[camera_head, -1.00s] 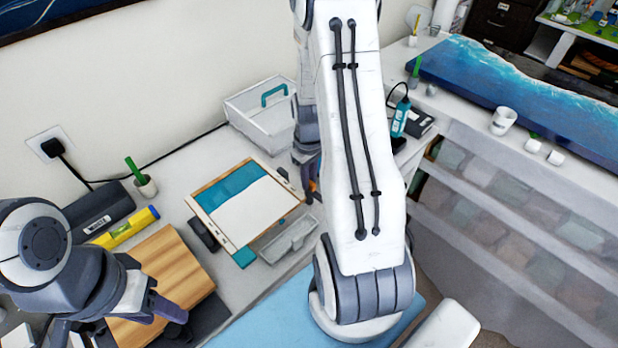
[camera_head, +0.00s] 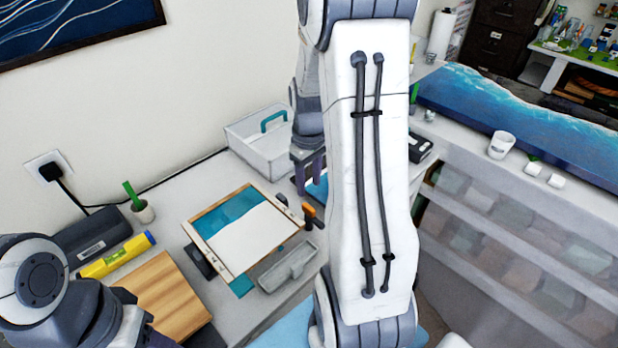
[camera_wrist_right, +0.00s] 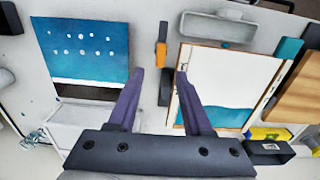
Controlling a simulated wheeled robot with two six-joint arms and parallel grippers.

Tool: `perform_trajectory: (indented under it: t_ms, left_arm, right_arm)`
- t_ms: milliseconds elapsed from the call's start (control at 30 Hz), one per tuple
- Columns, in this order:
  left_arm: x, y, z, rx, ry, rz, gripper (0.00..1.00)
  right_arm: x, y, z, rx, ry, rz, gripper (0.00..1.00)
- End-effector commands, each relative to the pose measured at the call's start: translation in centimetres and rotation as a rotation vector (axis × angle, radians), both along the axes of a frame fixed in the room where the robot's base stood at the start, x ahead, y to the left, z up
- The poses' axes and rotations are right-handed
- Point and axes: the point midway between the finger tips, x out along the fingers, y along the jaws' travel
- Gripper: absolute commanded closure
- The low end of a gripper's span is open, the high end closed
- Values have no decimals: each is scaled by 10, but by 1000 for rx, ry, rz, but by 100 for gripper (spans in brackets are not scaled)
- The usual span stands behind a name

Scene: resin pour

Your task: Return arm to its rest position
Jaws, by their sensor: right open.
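My right arm (camera_head: 365,170) stands across the middle of the head view and hides part of the bench. Its gripper (camera_head: 309,172) hangs over the bench beside the white caddy. In the right wrist view the gripper (camera_wrist_right: 160,74) has its two fingers apart with nothing between them. An orange-handled tool (camera_head: 309,211) lies on the bench right of the framed board; it also shows beyond the fingertips in the wrist view (camera_wrist_right: 161,50). My left arm (camera_head: 40,285) is at the lower left, and its fingers are out of frame.
A framed board (camera_head: 250,238) with a blue band lies near a grey tray (camera_head: 288,267). The white caddy (camera_head: 250,140) stands by the wall. A blue panel with white dots (camera_wrist_right: 82,45) shows in the wrist view. A yellow level (camera_head: 116,255) and wooden board (camera_head: 165,297) lie at left.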

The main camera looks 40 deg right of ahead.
Motion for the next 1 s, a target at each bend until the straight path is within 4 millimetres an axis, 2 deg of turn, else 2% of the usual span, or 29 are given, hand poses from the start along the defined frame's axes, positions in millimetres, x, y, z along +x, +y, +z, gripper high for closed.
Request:
perform_trajectory:
  t_ms: [100, 200, 767, 867, 967, 1000]
  left_arm:
    - [0, 0, -3, 0, 0, 0, 50]
    - [0, 0, -3, 0, 0, 0, 50]
    - [0, 0, -3, 0, 0, 0, 50]
    - [0, 0, -4, 0, 0, 0, 50]
    - [0, 0, -6, 0, 0, 0, 50]
    - [0, 0, -7, 0, 0, 0, 50]
  right_arm:
    - [0, -1, 13, -1, -2, 0, 50]
    - [0, 0, 19, 0, 0, 0, 50]
    - [0, 1, 20, 1, 1, 1, 50]
    - [3, 13, 22, 1, -2, 19, 50]
    - [7, 50, 29, 3, -11, 67, 50]
    - [7, 71, 32, 5, -15, 95, 50]
